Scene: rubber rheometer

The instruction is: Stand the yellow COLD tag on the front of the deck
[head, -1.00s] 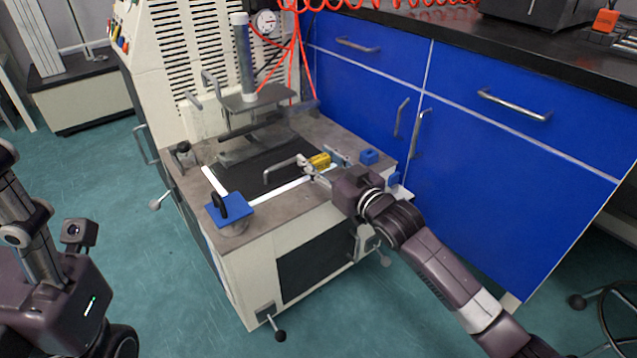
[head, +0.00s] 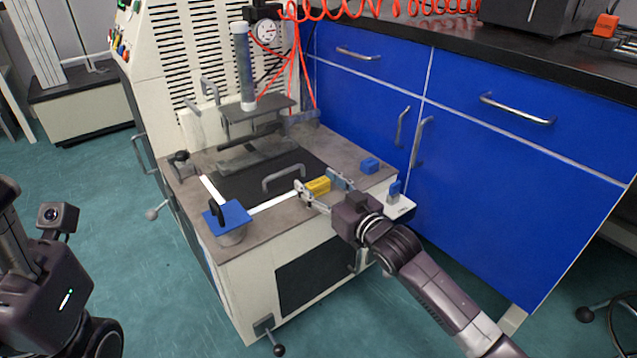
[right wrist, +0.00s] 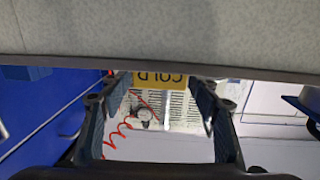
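The yellow COLD tag (head: 318,186) is at the front of the machine's grey deck (head: 275,229), right of the white strip. It looks upright and seems to rest on the deck, though the exact contact is hard to see. In the right wrist view the tag (right wrist: 160,80) shows its COLD lettering upside down. My right gripper (head: 322,190) is open around the tag, with a finger on each side and gaps between fingers and tag. Of my left arm only parts show at the left edge; its fingers are not visible.
A curved grey handle (head: 284,177) stands just behind the tag on the dark plate. A blue plate with a black knob (head: 228,214) is at the deck's front left. A small blue block (head: 370,165) lies to the right. Blue cabinets (head: 480,170) border the right side.

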